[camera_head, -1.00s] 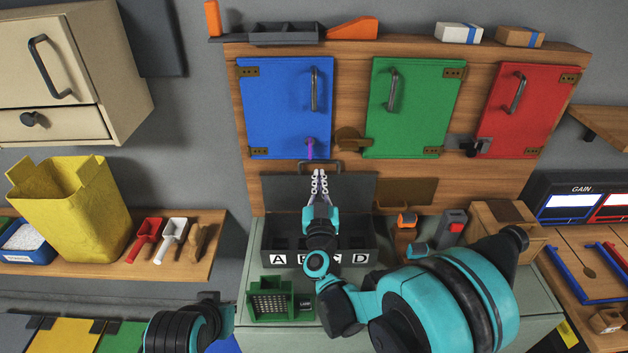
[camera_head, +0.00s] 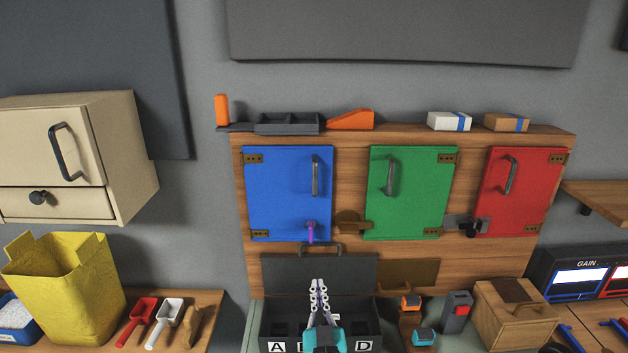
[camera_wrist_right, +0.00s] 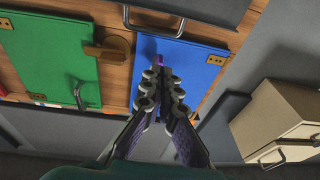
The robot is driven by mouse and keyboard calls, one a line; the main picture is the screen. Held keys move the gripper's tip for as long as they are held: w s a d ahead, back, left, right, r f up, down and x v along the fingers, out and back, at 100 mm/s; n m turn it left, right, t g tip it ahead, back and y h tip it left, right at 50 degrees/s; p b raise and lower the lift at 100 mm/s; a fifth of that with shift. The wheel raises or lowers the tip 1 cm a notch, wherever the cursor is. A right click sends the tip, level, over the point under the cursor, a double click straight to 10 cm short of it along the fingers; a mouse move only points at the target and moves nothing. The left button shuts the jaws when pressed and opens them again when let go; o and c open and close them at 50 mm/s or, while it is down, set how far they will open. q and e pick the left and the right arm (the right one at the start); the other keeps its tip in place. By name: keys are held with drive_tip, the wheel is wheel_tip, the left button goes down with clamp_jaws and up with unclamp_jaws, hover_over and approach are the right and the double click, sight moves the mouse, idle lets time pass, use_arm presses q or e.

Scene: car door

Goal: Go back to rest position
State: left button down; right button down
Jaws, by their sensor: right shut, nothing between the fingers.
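My right gripper (camera_head: 319,288) is low in the middle of the head view, in front of a black bin labelled with letters (camera_head: 372,326). Its fingers are together and empty. In the right wrist view the right gripper (camera_wrist_right: 164,78) points toward the blue door (camera_wrist_right: 190,62), with the green door (camera_wrist_right: 55,55) at the left. The blue door (camera_head: 280,190), green door (camera_head: 412,190) and red door (camera_head: 522,190) are all shut on the wooden board. A purple latch (camera_head: 311,231) is at the blue door's lower edge. My left gripper is out of view.
A beige cabinet (camera_head: 115,140) hangs at the left above a yellow bag (camera_head: 65,290). Scoops (camera_head: 142,315) lie beside the bag. A wooden box (camera_head: 515,315) and a gauge unit (camera_head: 590,275) stand at the right. Wall above the board is mostly bare.

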drive_tip(key=s+d+f+g, duration=0.4)
drive_tip(key=s+d+g, duration=0.2)
drive_tip(key=s+d, duration=0.2)
drive_tip(key=s+d+f+m+g+h, duration=0.1)
drive_tip(key=s+d+f+g, duration=0.3)
drive_tip(key=s+d+g, duration=0.3)
drive_tip(key=s+d, duration=0.1)
drive_tip(key=s, duration=0.4)
drive_tip(key=shift+s+d+f, duration=0.3)
drive_tip(key=shift+s+f, duration=0.1)
